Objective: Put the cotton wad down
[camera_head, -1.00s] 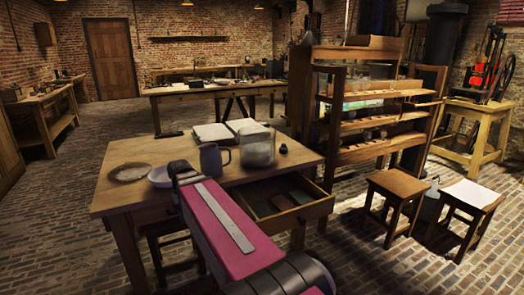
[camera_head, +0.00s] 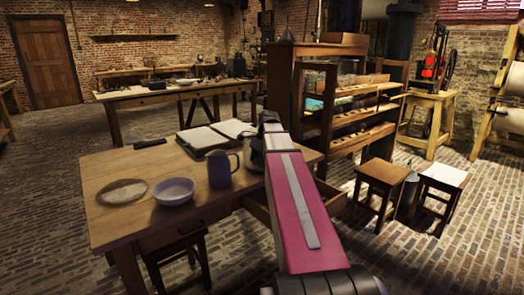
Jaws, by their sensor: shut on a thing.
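The far end of my arm, with my gripper (camera_head: 270,119), is over the right part of the wooden table (camera_head: 105,220), in front of the glass jar (camera_head: 256,155) in the picture. The fingertips are hidden by my own wrist. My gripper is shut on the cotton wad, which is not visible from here. The jar is mostly covered by my arm; only its left side shows. How high my gripper is above the table, I cannot tell.
A grey-blue mug (camera_head: 220,168), a pale bowl (camera_head: 174,191) and a flat round dish (camera_head: 121,191) stand left of my arm. An open book (camera_head: 203,138) lies behind. The drawer (camera_head: 258,208) is pulled out. Stools (camera_head: 382,174) and a shelf rack (camera_head: 345,145) are to the right.

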